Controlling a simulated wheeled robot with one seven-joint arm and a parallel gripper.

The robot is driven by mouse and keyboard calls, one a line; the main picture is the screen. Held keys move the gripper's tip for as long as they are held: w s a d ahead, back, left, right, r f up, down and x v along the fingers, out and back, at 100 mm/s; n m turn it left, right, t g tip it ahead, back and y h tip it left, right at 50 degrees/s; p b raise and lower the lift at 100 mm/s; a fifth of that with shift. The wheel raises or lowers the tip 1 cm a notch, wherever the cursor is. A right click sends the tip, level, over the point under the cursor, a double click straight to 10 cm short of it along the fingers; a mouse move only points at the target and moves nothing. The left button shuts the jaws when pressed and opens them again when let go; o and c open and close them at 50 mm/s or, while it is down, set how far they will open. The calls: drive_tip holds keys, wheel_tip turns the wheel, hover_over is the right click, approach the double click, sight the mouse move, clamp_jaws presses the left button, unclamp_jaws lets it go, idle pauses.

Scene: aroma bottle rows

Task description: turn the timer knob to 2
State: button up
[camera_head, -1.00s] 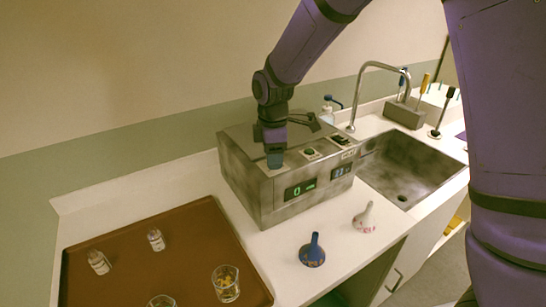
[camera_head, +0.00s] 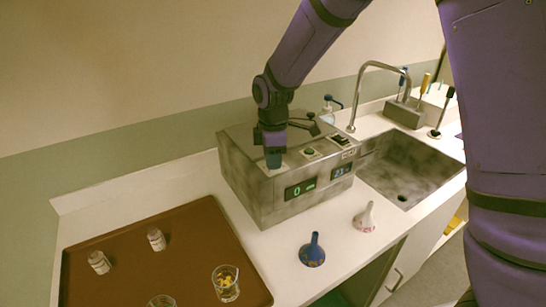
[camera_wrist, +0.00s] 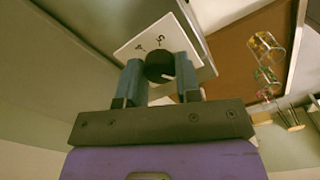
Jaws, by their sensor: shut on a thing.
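The metal timer box (camera_head: 243,190) stands on the counter. Its left front display (camera_head: 300,190) shows a green 0, and a second display (camera_head: 341,171) is dim. My gripper (camera_head: 273,160) points down onto the left part of the box top. In the wrist view its two blue-grey fingers stand on either side of the round dark timer knob (camera_wrist: 160,67) and are shut on it. The knob has a pale pointer line towards the lower right. It sits on a white dial plate (camera_wrist: 132,48) with small dark marks, too small to read surely. In the head view my gripper hides the knob.
A green button (camera_head: 309,152) and a dark switch (camera_head: 340,141) are on the box top. A brown tray (camera_head: 200,235) with small bottles and glasses lies at the left. A blue funnel (camera_head: 312,252) and a pale funnel (camera_head: 365,217) stand in front; the sink (camera_head: 415,165) is right.

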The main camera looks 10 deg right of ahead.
drive_tip(key=m, duration=1.9)
drive_tip(key=shift+r, duration=0.1)
drive_tip(key=shift+m, duration=0.3)
idle(0.4)
drive_tip(key=o, duration=0.9)
